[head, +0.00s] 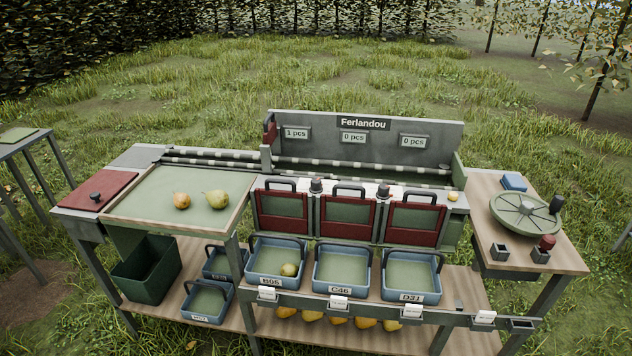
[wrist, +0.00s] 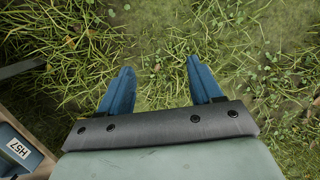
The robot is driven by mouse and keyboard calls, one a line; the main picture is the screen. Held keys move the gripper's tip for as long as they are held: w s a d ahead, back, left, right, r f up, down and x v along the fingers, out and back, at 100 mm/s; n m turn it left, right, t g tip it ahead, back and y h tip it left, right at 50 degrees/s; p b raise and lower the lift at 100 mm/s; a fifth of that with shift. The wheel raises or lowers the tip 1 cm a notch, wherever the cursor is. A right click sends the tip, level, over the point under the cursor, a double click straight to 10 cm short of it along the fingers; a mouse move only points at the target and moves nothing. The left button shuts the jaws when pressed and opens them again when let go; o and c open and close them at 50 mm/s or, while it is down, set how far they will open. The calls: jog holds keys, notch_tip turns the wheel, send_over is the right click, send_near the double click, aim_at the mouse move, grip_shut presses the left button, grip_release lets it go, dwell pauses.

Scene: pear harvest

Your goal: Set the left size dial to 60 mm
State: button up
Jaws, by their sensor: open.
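The left size dial (head: 316,186) is a small dark knob with a pale part, between the left and middle red-framed gates of the sorting machine in the head view. A similar right dial (head: 383,190) sits between the middle and right gates. The settings are too small to read. My gripper (wrist: 160,68) shows in the wrist view with its two blue fingers apart and nothing between them. It hangs over grass, away from the dials. It is not in the head view, and no dial shows in the wrist view.
Blue crates B05 (head: 262,284), C46 (head: 329,291) and D31 (head: 397,297) stand below the gates. Two pears lie on the left tray (head: 140,212). A round turntable (head: 524,217) stands on the right table. Crate H57 (wrist: 20,150) shows at the wrist view's lower left.

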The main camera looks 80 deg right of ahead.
jog(key=w+d+r+m+t+h, duration=0.1)
jog(key=w+d+r+t, duration=0.2)
jog(key=w+d+r, duration=0.5)
jog(key=w+d+r+m+t, duration=0.15)
jog(key=w+d+r, duration=0.4)
jog(key=w, duration=0.55)
jog(key=w+d+r+t+h, duration=0.1)
jog(key=w+d+r+t, duration=0.3)
jog(key=w+d+r, duration=0.4)
jog(key=w+d+r+m+t+h, duration=0.1)
jog(key=w+d+r+t+h, duration=0.15)
jog(key=d+r, duration=0.95)
jog(key=w+d+r+m+t+h, duration=0.1)
jog(key=w+d+r+m+t, duration=0.15)
jog(key=d+r, duration=1)
jog(key=s+d+r+m+g+h, duration=0.1)
jog(key=s+d+r, duration=0.25)
jog(key=s, duration=0.25)
jog(key=s+d+r+g+h, duration=0.1)
jog(key=s+d+r+g, duration=0.15)
jog(key=s+d, duration=0.3)
jog(key=m+g+y, duration=0.2)
jog(key=m+g, duration=0.4)
send_near(316, 180)
jog(key=x, duration=1)
